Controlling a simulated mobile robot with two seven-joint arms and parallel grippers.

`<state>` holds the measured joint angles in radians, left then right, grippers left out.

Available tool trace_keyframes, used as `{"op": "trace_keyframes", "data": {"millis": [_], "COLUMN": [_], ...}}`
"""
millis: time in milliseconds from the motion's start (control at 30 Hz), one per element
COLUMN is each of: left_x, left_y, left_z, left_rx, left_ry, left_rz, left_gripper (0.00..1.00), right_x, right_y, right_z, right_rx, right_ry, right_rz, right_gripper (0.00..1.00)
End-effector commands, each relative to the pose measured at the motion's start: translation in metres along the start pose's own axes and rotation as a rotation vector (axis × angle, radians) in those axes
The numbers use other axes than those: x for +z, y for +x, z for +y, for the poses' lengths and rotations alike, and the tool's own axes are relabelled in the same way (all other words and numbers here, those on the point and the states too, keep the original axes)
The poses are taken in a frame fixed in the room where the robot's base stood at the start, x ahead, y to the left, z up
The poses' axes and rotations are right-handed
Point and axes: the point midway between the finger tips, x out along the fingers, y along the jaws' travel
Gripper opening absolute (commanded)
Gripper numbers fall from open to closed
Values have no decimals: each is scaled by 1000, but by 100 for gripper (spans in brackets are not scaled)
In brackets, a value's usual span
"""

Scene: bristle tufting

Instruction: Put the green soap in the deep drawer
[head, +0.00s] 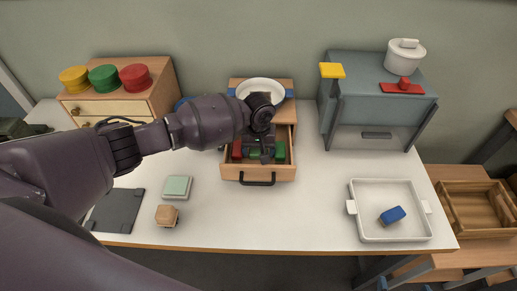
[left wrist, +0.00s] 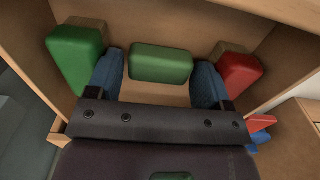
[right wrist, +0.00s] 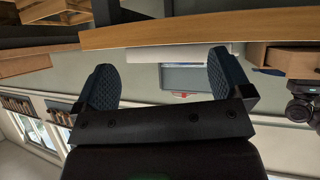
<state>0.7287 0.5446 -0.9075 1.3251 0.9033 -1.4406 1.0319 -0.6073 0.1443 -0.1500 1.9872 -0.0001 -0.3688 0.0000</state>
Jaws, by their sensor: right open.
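A green soap-like block (left wrist: 160,62) lies in an open wooden drawer (head: 258,175); which drawer is the deep one I cannot tell. My left gripper (left wrist: 158,80) reaches down into this drawer. Its blue fingers are open on either side of the block, with gaps showing. In the head view the gripper (head: 260,155) hides part of the drawer. A second green block (left wrist: 75,60) and a red block (left wrist: 240,75) flank the fingers; in the head view they are the right green block (head: 280,150) and left red block (head: 237,149). My right gripper (right wrist: 163,85) is open and empty, outside the head view.
A wooden cabinet (head: 162,92) with drawers stands at the back left, with yellow, green and red round lids on top. A white bowl (head: 260,92) sits behind the open drawer. A white tray (head: 390,236) holds a blue block (head: 392,215). The table's front middle is clear.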

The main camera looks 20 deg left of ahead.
Motion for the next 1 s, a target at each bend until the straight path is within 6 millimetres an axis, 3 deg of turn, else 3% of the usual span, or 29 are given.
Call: {"op": "trace_keyframes", "data": {"millis": [233,700,1000], "left_x": [0,0,0], "left_y": [-14,-99,-123], "left_z": [0,0,0], "left_rx": [2,1,1], "left_ry": [1,0,1], "left_rz": [2,2,1], "left_gripper": [74,74,74], "right_x": [-10,-20,-14], "right_y": [2,-4,-8], "right_z": [0,0,1], "right_rx": [-2,-1,1], "right_ry": [-2,0,3], "right_rz": [17,22,6], "right_gripper": [97,97,97]}}
